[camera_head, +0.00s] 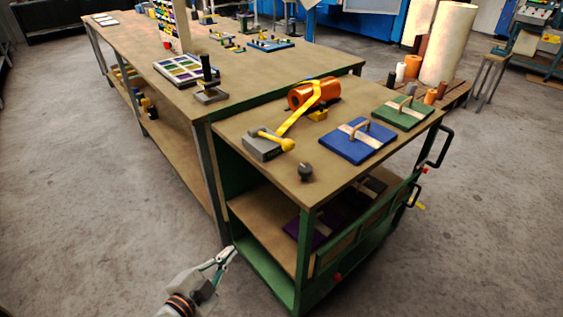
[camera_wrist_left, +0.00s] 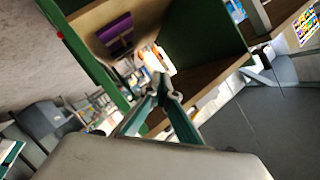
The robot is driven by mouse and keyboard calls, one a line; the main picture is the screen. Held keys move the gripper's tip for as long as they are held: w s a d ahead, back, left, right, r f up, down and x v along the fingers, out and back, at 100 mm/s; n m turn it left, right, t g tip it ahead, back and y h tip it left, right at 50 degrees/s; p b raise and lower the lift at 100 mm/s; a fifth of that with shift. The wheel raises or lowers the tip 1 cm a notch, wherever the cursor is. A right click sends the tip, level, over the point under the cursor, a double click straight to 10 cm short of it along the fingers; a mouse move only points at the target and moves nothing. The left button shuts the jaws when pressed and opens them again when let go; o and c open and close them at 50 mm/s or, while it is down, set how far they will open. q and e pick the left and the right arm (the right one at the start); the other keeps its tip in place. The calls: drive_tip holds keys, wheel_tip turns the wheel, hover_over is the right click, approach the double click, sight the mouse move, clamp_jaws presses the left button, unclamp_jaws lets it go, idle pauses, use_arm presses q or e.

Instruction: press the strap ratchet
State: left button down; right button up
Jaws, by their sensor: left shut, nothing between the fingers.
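The strap ratchet is a grey block (camera_head: 262,147) with a yellow lever (camera_head: 275,139) on the near left part of the green cart's top (camera_head: 236,126). A yellow strap (camera_head: 297,118) runs from it up to and over an orange foil roll (camera_head: 318,93). My left gripper (camera_head: 226,254) is low at the left of the cart, below its top and apart from the ratchet. Its fingers are shut and empty; the fingertips also show in the left wrist view (camera_wrist_left: 165,84). The ratchet is not seen in the left wrist view. My right gripper is not in view.
A dark knob (camera_head: 305,172) stands near the cart's front corner. A blue plate (camera_head: 357,142) and a green plate (camera_head: 403,112) with handles lie on the right of the top. A long workbench (camera_head: 150,60) adjoins the cart behind. The floor at left is clear.

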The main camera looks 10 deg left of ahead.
sight(273, 139)
use_arm(q)
drive_tip(key=w+d+r+m+t+h+b, duration=0.1)
drive_tip(key=w+r+m+h+b, duration=0.4)
drive_tip(key=m, duration=1)
drive_tip(key=w+d+r+m+t+h+b, duration=0.1)
drive_tip(key=w+d+r+m+h+b, duration=0.1)
drive_tip(key=w+r+m+h+b, duration=0.3)
drive_tip(key=shift+w+d+r+m+b, duration=0.2)
drive_tip(key=shift+w+r+m+b, duration=0.55)
drive_tip(key=shift+r+m+b, duration=3.35)
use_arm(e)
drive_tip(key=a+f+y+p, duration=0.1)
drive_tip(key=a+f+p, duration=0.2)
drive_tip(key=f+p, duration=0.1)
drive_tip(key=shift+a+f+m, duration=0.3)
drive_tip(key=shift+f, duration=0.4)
use_arm(q)
wheel_tip(273, 139, down, 3)
drive_tip(key=m, duration=0.3)
drive_tip(key=shift+r, duration=0.15)
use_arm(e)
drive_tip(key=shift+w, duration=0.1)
